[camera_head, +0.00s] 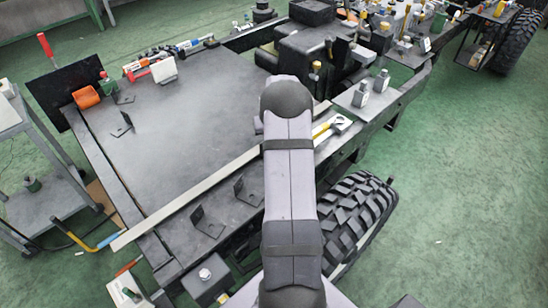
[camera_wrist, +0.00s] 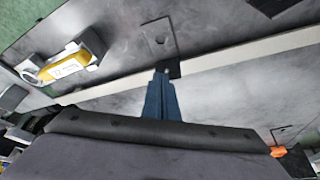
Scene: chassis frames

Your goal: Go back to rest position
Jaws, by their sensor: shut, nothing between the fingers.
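My gripper shows in the wrist view (camera_wrist: 161,78) as two blue fingers pressed together, with nothing between them. The fingertips appear near a pale strip and a small dark plate with a hole (camera_wrist: 158,40). I cannot tell whether they touch anything. In the head view my grey arm reaches up the middle of the picture, and the gripper is hidden behind it. The flat dark chassis deck (camera_head: 195,105) lies left of the arm.
A long pale strip (camera_head: 185,200) crosses the deck's front side. A yellow-handled tool (camera_head: 330,127) lies right of the arm; a yellow tool shows in the wrist view (camera_wrist: 66,66). Small angle brackets (camera_head: 248,191), a tyre (camera_head: 352,215) and a side trolley (camera_head: 40,205) stand around.

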